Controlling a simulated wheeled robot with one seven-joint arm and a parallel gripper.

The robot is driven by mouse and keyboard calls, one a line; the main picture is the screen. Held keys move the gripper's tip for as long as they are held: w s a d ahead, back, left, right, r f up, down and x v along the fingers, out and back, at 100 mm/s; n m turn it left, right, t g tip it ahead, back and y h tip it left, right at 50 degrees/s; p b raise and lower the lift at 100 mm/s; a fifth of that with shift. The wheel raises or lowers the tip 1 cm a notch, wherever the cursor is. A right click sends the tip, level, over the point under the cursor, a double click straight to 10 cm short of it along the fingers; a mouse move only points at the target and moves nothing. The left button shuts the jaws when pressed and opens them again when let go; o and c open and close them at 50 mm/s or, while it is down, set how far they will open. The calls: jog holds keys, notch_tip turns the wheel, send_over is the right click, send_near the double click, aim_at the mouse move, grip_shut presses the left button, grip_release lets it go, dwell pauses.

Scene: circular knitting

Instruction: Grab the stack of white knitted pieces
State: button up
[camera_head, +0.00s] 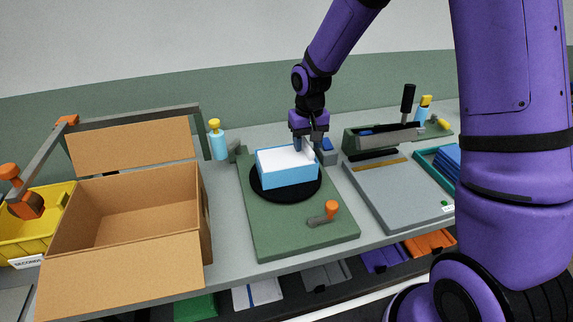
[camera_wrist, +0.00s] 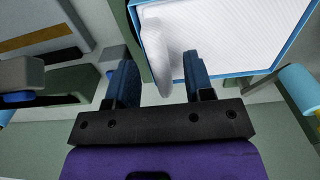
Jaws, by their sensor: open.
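The white knitted pieces (camera_head: 283,157) lie in a blue open-topped box (camera_head: 287,177) that stands on a black round disc (camera_head: 259,188) on a green board. In the wrist view the white pieces (camera_wrist: 225,40) show a ribbed surface inside the blue rim (camera_wrist: 295,45). One white part (camera_wrist: 156,50) stands out at the edge nearest my gripper. My gripper (camera_head: 309,146) is over the back right edge of the box. In the wrist view my gripper (camera_wrist: 163,75) is open, with its fingers on either side of that white part. Whether they touch it cannot be told.
A large open cardboard box (camera_head: 130,215) stands at the left, beside a yellow bin (camera_head: 22,238). An orange-knobbed clamp (camera_head: 326,215) sits at the front of the green board (camera_head: 300,235). A blue bottle (camera_head: 218,143) stands behind; a grey plate (camera_head: 388,196) lies at the right.

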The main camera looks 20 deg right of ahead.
jog(key=shift+f, duration=0.6)
grip_shut()
